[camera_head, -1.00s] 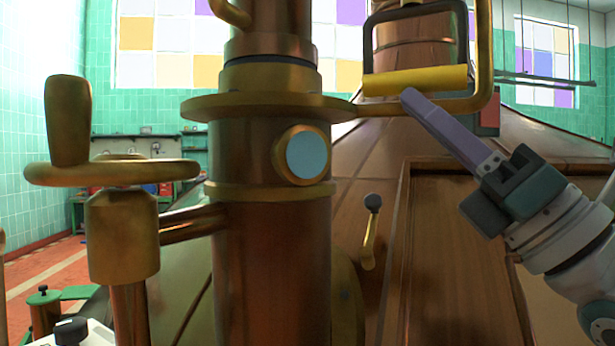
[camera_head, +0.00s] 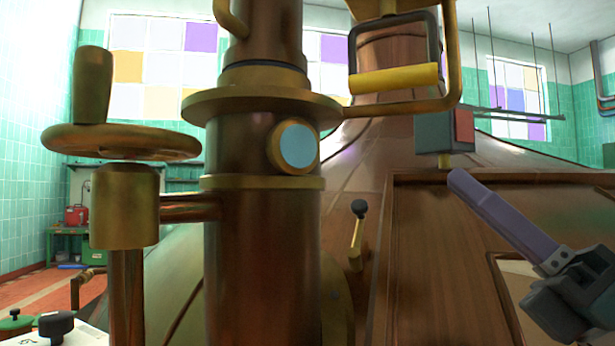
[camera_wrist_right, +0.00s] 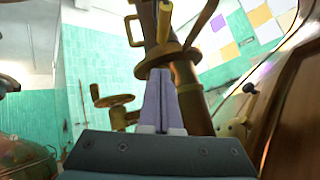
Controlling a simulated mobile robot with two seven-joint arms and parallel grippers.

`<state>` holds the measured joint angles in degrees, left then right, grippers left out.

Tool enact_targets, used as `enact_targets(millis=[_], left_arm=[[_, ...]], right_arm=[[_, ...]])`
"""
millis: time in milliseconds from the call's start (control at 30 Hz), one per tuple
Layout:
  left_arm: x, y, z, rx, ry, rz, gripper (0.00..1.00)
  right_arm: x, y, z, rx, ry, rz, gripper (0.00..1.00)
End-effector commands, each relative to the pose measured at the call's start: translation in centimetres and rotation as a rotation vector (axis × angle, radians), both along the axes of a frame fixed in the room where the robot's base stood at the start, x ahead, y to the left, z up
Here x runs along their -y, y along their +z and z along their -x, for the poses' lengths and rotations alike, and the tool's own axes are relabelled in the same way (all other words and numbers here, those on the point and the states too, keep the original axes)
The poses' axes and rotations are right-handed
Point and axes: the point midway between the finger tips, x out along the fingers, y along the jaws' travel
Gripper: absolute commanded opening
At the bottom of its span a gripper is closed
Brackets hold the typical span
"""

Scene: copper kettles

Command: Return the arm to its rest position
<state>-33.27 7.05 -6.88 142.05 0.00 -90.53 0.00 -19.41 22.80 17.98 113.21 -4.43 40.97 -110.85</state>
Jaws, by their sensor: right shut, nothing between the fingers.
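My right gripper (camera_head: 455,178) shows at the lower right of the head view, its long purple-grey fingers together and empty. The fingers point up and to the left, in front of the copper kettle (camera_head: 440,270), apart from the yellow handle (camera_head: 395,79) by a clear gap in the picture. In the right wrist view the closed fingers (camera_wrist_right: 162,75) point toward the copper column, with nothing between them. My left gripper is in neither view.
A thick copper column (camera_head: 262,240) with a round glass port (camera_head: 298,147) stands in the middle. A brass handwheel (camera_head: 120,142) is at its left. A small black-knobbed lever (camera_head: 357,232) sits on the kettle. A grey-and-red box (camera_head: 445,133) is behind the fingers.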

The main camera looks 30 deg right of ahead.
Motion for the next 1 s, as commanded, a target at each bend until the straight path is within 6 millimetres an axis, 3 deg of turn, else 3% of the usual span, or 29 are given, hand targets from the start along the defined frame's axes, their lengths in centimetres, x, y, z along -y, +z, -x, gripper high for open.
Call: enact_targets(millis=[167, 733, 867, 1000], left_arm=[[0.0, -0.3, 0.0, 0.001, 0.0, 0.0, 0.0], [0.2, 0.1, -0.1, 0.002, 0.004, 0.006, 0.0], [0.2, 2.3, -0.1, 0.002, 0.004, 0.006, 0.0], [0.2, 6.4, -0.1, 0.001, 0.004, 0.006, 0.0]], right_arm=[[0.3, -0.7, 0.7, -0.001, -0.001, 0.001, 0.0], [0.3, -0.6, 0.6, -0.018, 0.005, -0.015, 0.0], [0.4, -0.1, -1.0, -0.166, 0.039, -0.159, 0.0], [0.3, -1.1, -3.4, -0.494, 0.095, -0.527, 0.0]])
